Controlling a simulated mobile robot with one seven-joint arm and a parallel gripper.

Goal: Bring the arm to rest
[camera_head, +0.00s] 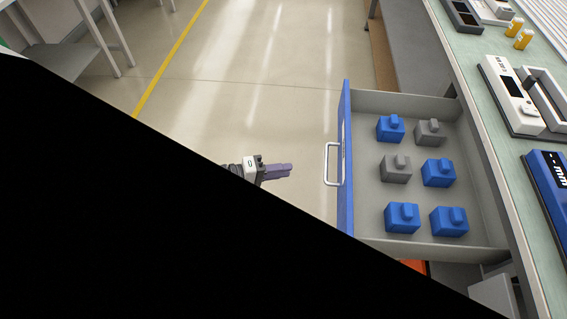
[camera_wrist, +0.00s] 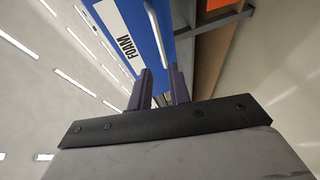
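My gripper (camera_head: 288,170) is in front of the open drawer, left of its white handle (camera_head: 330,165) and apart from it, over the floor. In the wrist view its two dark fingers (camera_wrist: 160,84) stand apart with a gap between them and nothing in it. The gripper is open and empty. Most of my arm is hidden behind a black area in the head view.
The blue-fronted drawer (camera_head: 346,150) is pulled out and holds several blue and grey blocks. Its front bears a FOAM label (camera_wrist: 124,42). A workbench (camera_head: 497,140) with instruments stands at right. The floor (camera_head: 240,100) at left is clear.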

